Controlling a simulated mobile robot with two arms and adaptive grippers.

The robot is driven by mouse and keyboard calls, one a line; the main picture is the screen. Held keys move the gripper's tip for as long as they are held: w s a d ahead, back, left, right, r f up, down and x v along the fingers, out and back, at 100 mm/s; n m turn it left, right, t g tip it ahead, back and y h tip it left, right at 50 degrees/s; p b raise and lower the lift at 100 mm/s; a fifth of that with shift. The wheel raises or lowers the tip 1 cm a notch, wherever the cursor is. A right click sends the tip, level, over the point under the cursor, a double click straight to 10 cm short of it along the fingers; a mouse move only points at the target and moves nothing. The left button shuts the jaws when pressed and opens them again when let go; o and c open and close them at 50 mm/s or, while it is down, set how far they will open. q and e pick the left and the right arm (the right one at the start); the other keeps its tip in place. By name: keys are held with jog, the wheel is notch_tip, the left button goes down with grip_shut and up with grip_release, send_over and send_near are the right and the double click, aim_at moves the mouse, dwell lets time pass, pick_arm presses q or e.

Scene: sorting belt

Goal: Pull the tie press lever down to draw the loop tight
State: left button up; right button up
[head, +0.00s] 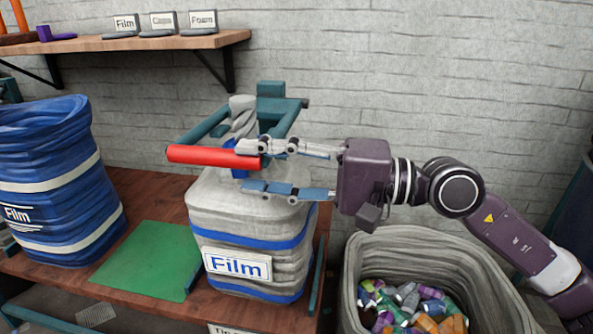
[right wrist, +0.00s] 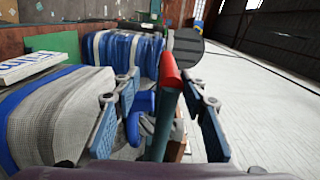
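The tie press is a teal frame (head: 287,118) at the back of the bench, with a red lever handle (head: 200,155) sticking out to the left. The grey Film bag (head: 240,222) stands under it, its twisted neck (head: 241,116) rising through the frame. A blue loop (head: 239,173) shows at the neck, partly hidden by the handle. My right gripper (head: 250,167) is open, its upper finger overlapping the handle's right end. In the right wrist view the red handle (right wrist: 170,72) and its teal arm lie between the spread fingers, nearer the right one; contact is unclear. My left gripper is not in view.
A blue Film bag (head: 50,185) stands on the left, beside a green mat (head: 148,261) on the wooden bench (head: 150,195). A grey bin (head: 366,262) with colourful items stands below my right arm. A shelf (head: 125,42) with label blocks hangs on the wall.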

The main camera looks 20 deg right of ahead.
jog(key=shift+v, duration=2.8)
jog(key=shift+f, duration=0.1)
